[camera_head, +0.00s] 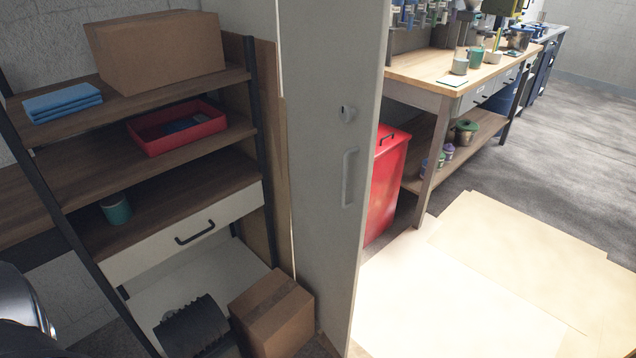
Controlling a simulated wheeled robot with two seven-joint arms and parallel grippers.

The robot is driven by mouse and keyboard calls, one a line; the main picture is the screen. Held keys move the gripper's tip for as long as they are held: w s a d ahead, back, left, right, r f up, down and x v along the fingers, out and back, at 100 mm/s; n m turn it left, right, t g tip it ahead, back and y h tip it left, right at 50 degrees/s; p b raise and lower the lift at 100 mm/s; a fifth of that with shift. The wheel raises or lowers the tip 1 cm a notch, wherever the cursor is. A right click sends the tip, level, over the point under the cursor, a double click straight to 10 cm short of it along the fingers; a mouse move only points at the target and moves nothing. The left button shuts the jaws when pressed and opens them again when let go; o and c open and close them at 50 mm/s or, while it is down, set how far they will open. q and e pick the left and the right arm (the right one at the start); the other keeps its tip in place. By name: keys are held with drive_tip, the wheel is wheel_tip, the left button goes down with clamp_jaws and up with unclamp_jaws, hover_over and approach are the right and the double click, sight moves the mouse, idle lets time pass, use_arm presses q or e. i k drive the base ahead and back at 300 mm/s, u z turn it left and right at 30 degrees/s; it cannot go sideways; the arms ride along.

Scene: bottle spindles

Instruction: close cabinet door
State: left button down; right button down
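The cabinet door (320,130) is a tall, light grey panel standing upright in the middle of the view. It has a small round lock (346,113) and a vertical bar handle (349,178) near its right edge. Part of a pale cabinet body (247,15) shows behind it at the top left. The cabinet's inside is hidden, and I cannot tell how far the door stands open. Neither of my grippers is in view. A dark, glossy part at the left edge seems to be mine.
A shelf unit (150,262) with a cardboard box (158,50) and red tray (178,126) stands left. Another box (272,315) sits low beside the door. A red bin (386,190) and workbench (425,72) stand right.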

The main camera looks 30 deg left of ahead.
sight(333, 53)
drive_tip(key=u, duration=1.25)
drive_tip(key=i, duration=0.5)
drive_tip(key=u, duration=0.05)
